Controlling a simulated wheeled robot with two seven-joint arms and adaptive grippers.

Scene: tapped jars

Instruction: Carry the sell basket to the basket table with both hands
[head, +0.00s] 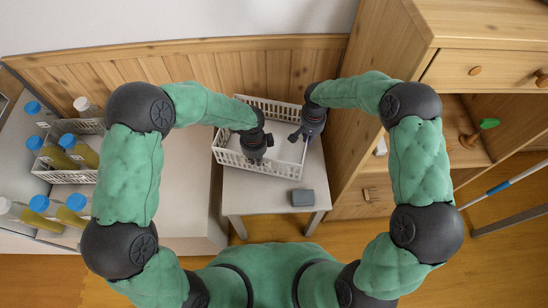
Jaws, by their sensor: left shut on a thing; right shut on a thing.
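The white slatted basket (233,160), which I take as the sell basket, is at or just above the small white table (260,196); I cannot tell whether it touches. It looks empty where its inside shows. My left gripper (257,160) is shut on the basket at its left part. My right gripper (298,135) is shut on the basket at its right part. The dark grippers hide the exact grip points and some of the walls.
A small grey block (302,198) lies on the table's near right part. A wooden cabinet (385,70) stands close on the right. At left, a white crate (68,176) and blue-capped jars (78,150) stand on a light counter. A wooden panel wall is behind.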

